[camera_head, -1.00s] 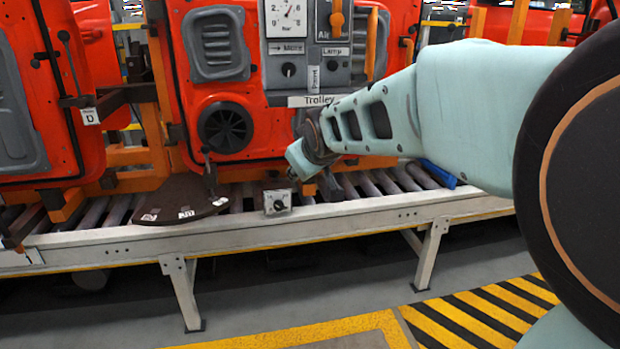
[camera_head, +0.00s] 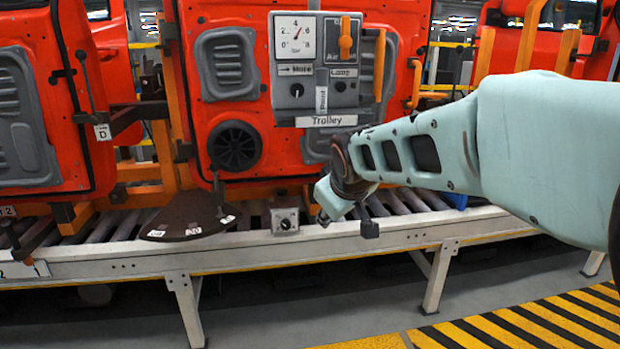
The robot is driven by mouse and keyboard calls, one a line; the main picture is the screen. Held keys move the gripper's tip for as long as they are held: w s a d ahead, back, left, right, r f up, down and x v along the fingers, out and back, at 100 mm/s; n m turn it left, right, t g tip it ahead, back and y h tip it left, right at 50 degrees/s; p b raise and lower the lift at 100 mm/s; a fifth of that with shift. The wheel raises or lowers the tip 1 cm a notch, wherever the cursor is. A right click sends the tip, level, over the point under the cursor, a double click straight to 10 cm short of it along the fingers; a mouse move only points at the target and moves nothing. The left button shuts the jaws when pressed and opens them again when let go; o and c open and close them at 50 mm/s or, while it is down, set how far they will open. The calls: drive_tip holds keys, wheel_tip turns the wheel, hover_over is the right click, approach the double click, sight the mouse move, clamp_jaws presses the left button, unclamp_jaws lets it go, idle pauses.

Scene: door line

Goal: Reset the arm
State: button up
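My arm reaches in from the right edge, pale teal, with a dark wrist joint near the middle of the picture. My gripper (camera_head: 346,222) points downward in front of the roller conveyor's front rail (camera_head: 400,236). Dark end parts show below the wrist, but they are small. I cannot tell whether the fingers are open or shut, and I see no object clearly held. A small grey box with a dark knob (camera_head: 284,220) sits on the rail just left of the gripper, apart from it in the picture.
Orange-red doors (camera_head: 235,105) hang in frames behind the conveyor. A grey control panel (camera_head: 317,62) with a gauge, knobs and orange handles stands behind my wrist. A dark board (camera_head: 188,216) lies on the rollers at left. The floor with yellow-black stripes (camera_head: 540,325) looks clear.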

drive_tip(key=s+d+f+m+g, duration=0.1)
drive_tip(key=s+d+m, duration=0.1)
drive_tip(key=s, duration=0.7)
drive_tip(key=s+d+f+m+g, duration=0.1)
drive_tip(key=s+d+f+m, duration=0.1)
drive_tip(key=s, duration=0.7)
drive_tip(key=s+d+f+m+g, duration=0.1)
drive_tip(key=s+d+f+m, duration=0.1)
drive_tip(key=s, duration=0.7)
drive_tip(key=shift+s+d+m, duration=0.2)
drive_tip(key=shift+d+m, duration=0.55)
drive_tip(key=shift+m, duration=0.05)
drive_tip(key=shift+r, duration=0.1)
wheel_tip(320, 180, up, 21)
drive_tip(key=p, duration=2)
drive_tip(key=shift+f+p, duration=0.2)
drive_tip(key=shift+p, duration=0.1)
